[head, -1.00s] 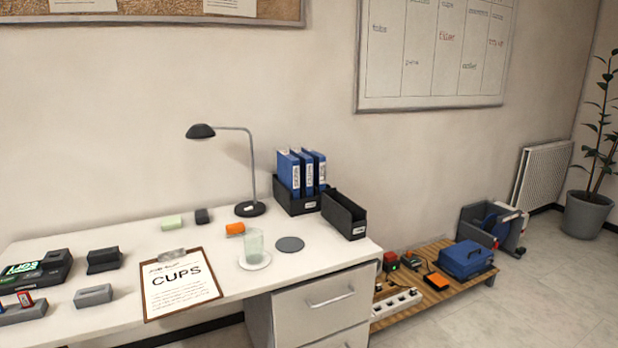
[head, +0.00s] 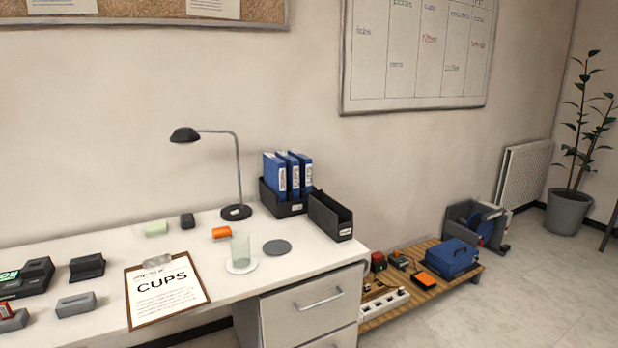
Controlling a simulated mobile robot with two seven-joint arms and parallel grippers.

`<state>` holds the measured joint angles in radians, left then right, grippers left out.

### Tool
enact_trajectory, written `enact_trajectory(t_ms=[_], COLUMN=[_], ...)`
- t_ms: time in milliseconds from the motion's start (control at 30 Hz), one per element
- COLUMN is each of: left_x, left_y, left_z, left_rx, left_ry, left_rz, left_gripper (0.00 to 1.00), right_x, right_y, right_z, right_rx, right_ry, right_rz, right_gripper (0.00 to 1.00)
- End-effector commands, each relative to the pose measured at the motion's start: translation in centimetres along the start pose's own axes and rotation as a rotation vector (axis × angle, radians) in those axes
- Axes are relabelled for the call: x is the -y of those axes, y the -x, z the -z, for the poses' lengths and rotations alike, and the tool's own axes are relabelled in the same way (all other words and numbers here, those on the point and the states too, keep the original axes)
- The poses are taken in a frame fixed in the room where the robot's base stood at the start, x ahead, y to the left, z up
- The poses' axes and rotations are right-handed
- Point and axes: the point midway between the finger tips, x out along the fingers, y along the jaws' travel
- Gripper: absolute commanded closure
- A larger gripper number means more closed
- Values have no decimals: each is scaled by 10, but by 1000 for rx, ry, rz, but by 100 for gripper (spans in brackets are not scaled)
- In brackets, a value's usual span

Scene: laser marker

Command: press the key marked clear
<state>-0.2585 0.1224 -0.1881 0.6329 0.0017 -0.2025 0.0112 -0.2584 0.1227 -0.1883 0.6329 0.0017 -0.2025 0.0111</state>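A dark device with a lit green display (head: 10,276), which may be the laser marker, stands at the left edge of the desk and is cut off by the frame. No key marked clear can be made out. Neither of my grippers is in view.
The white desk (head: 225,288) holds a clipboard reading CUPS (head: 168,293), a glass (head: 240,249), a grey disc (head: 277,248), a lamp (head: 236,212), blue binders (head: 287,175) and grey blocks (head: 76,304). A low wooden platform (head: 400,311) stands right of it.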

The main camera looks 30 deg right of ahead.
Motion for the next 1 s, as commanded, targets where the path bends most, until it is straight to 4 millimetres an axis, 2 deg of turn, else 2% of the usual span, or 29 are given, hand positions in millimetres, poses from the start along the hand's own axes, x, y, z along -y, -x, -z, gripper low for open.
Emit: enact_trajectory(t_ms=[67, 433, 1000], left_x=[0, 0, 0], left_y=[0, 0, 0], left_z=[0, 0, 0], left_rx=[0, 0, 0], left_ry=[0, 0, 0], left_rz=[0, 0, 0], left_gripper=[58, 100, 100], right_x=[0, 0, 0], right_y=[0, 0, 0], right_z=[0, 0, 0], right_rx=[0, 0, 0], right_ry=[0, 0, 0], right_rz=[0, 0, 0], right_gripper=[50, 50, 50])
